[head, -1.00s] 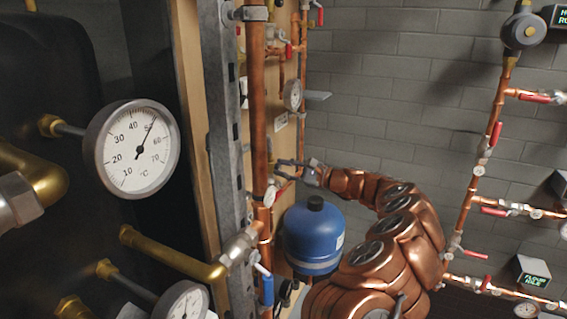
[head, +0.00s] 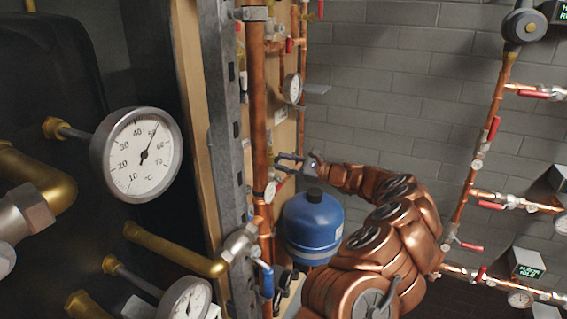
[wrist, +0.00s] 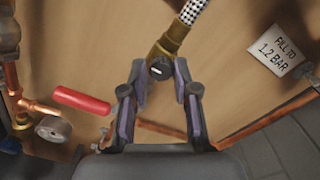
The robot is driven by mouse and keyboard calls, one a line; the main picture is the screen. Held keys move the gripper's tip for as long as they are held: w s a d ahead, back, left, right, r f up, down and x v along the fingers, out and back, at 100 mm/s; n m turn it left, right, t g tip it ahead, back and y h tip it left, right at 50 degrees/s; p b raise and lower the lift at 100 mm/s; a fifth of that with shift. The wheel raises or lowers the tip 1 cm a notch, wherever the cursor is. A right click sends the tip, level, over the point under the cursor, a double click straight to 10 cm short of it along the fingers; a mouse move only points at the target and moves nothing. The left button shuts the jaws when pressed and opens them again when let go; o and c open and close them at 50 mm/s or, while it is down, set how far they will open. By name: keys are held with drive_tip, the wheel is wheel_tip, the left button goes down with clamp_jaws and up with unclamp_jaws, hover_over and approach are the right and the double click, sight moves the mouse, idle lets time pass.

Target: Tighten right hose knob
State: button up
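In the wrist view, a dark round knob (wrist: 160,69) with a pale slot mark sits on a brass fitting (wrist: 173,42). A black-and-white braided hose (wrist: 193,10) leads up from the fitting. My gripper (wrist: 160,78) has one finger on each side of the knob, the fingertips about level with it. The fingers are apart, and contact with the knob is not clear. In the head view my gripper (head: 288,160) reaches left to the wooden panel, above the blue tank (head: 313,228). The knob cannot be made out there.
A red-handled valve (wrist: 82,101) and copper pipe lie left of the fingers in the wrist view, and a "fill to 1.2 bar" sign (wrist: 276,50) is at right. In the head view a metal post (head: 226,140) and large gauge (head: 137,152) stand left.

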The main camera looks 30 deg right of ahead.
drive_tip(key=o, duration=0.4)
drive_tip(key=v, duration=1.2)
idle(0.5)
